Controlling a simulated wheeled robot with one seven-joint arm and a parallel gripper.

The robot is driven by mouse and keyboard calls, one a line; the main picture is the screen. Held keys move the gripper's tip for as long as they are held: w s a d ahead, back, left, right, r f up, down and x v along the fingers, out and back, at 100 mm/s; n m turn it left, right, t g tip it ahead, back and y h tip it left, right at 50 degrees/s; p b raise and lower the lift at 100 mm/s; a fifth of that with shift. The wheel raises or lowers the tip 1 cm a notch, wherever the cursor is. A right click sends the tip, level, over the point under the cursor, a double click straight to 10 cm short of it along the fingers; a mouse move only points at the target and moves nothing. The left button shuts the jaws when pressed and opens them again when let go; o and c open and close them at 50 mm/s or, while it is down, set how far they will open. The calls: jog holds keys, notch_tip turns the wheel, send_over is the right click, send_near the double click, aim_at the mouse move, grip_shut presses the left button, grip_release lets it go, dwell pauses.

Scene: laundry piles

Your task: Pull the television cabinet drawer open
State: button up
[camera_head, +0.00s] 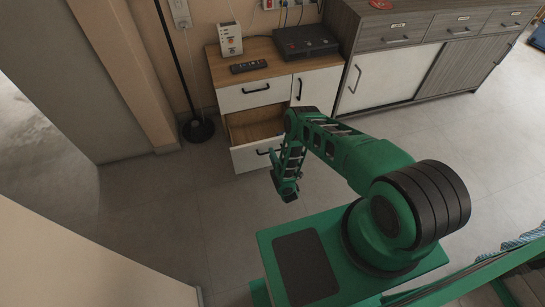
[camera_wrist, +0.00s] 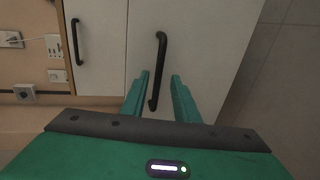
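The television cabinet (camera_head: 262,68) has a wooden top and white fronts with black handles. Its upper left drawer (camera_head: 238,101) looks shut. Below is a wood-lined space (camera_head: 255,125) above the lower white drawer front (camera_head: 245,160); I cannot tell whether it is an open shelf or the inside of a pulled-out drawer. My gripper (camera_head: 288,190) is low in front of the lower front. In the wrist view, my gripper (camera_wrist: 160,76) is open, with its green fingers either side of a black handle (camera_wrist: 160,55) on a white front (camera_wrist: 205,60). Contact is unclear.
A remote (camera_head: 248,67), a black box (camera_head: 305,41) and a white device (camera_head: 230,38) rest on the cabinet. A grey sideboard (camera_head: 440,60) stands to the right. A black pole base (camera_head: 198,130) stands to the left. The floor in front is clear.

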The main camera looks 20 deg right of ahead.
jog(key=v, duration=1)
jog(key=shift+s, duration=0.35)
jog(key=shift+r, duration=0.1)
